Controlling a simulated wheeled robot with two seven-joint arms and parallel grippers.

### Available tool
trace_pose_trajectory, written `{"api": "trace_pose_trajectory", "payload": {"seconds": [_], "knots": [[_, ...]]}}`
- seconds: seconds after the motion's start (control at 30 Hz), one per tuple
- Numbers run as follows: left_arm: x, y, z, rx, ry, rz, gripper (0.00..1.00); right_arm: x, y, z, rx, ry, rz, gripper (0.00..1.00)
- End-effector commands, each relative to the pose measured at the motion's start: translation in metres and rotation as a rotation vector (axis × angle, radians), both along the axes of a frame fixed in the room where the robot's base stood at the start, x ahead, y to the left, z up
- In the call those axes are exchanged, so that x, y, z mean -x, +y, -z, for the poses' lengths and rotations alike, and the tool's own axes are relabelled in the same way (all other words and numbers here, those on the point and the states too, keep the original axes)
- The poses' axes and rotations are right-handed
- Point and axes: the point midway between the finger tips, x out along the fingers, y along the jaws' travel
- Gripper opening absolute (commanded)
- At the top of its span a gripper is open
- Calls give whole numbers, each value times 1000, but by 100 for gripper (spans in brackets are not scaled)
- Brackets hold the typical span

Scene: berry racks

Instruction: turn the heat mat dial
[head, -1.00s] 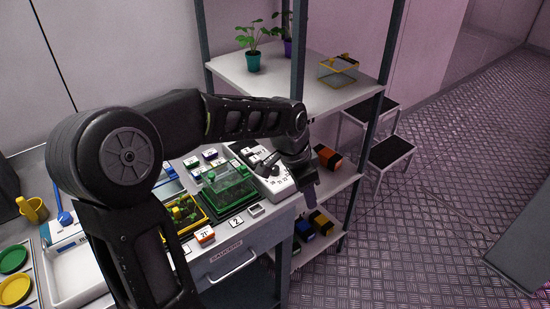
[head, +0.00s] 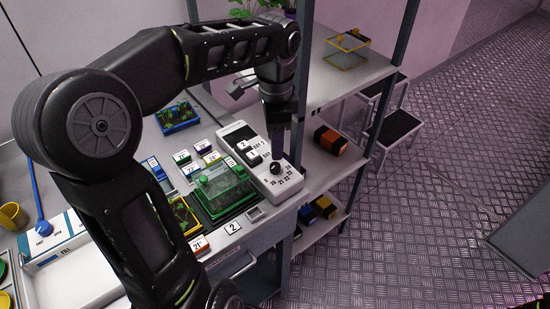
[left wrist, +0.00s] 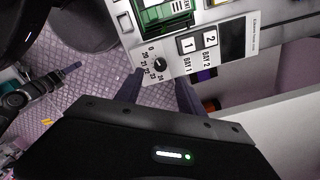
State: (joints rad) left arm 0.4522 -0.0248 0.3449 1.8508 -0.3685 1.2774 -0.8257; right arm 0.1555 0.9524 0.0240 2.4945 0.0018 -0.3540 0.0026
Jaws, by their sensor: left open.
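The heat mat control box (head: 289,183) is a white panel at the right end of the bench. Its black dial (head: 275,168) sits at the front end, ringed by printed numbers, with the bay 1 and bay 2 switches behind it. My left gripper (head: 282,145) points down just above the dial. In the left wrist view the dial (left wrist: 159,65) shows beyond and between the two open fingers (left wrist: 160,88), with nothing held. Whether the fingertips flank the dial or are still above it is hard to tell.
A green-lidded tray (head: 225,188) stands left of the box, with small numbered blocks around it. A metal shelf post (head: 303,85) rises close behind the box. An orange and black block (head: 330,140) lies on the shelf to the right.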

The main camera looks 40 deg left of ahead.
Motion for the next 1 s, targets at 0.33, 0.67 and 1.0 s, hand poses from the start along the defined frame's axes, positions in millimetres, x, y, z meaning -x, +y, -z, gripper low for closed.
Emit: {"api": "trace_pose_trajectory", "payload": {"seconds": [0.33,0.67,1.0], "knots": [[0,1,37,2,5,-2,46,0,0,-3,0,0,0,64],[-1,1,76,1,1,-1,46,0,0,-5,1,1,1,64],[-1,1,78,1,0,-1,42,0,0,-5,1,1,1,64]]}}
